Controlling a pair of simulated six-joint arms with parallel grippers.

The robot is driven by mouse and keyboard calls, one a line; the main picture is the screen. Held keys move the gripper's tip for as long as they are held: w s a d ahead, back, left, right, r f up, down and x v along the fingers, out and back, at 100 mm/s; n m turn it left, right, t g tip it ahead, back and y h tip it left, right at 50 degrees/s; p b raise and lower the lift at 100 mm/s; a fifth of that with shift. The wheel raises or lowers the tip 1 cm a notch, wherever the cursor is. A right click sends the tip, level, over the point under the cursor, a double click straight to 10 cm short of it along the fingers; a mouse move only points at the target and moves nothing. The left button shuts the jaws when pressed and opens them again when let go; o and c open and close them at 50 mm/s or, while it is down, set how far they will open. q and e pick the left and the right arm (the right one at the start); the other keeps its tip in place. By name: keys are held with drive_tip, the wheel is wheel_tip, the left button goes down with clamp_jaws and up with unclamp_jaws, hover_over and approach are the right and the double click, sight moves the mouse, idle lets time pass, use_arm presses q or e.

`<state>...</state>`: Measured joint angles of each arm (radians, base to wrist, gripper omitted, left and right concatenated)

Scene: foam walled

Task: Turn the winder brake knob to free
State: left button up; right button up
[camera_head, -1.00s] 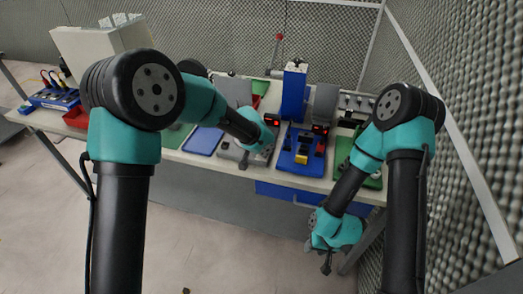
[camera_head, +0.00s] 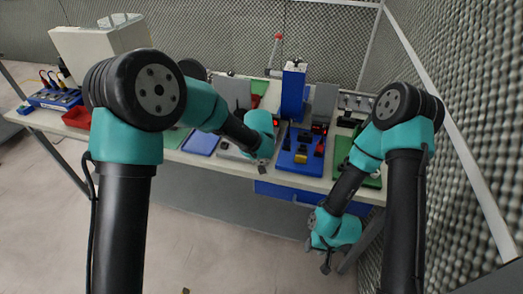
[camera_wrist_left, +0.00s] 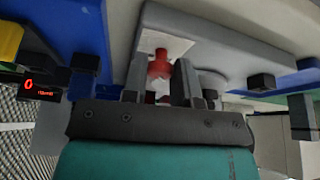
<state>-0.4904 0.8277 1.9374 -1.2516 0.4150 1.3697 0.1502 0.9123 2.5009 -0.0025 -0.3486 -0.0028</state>
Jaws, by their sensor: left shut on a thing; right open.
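The red winder brake knob (camera_wrist_left: 160,66) shows in the left wrist view, in front of a pale label on a grey unit (camera_wrist_left: 215,40). My left gripper (camera_wrist_left: 159,78) has one finger on each side of the knob and is shut on it. In the head view the grey unit (camera_head: 228,152) is partly behind my left wrist, which hides the knob and most of the left gripper. Which way the knob points cannot be read. My right gripper (camera_head: 326,258) is open and empty, low in front of the bench's right end.
A blue device (camera_head: 300,160) with a yellow block (camera_head: 301,158) and red display stands right of the grey unit. A blue tray (camera_head: 201,142) lies to the left, a red bin (camera_head: 77,117) further left.

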use_arm(q)
drive_tip(key=shift+n, duration=0.6)
drive_tip(key=o, duration=0.9)
drive_tip(key=shift+o, duration=0.2)
drive_tip(key=shift+s+r, duration=0.1)
drive_tip(key=shift+r, duration=0.05)
drive_tip(key=d+v, duration=0.1)
drive_tip(key=v, duration=1.6)
drive_tip(key=shift+s+a, duration=0.2)
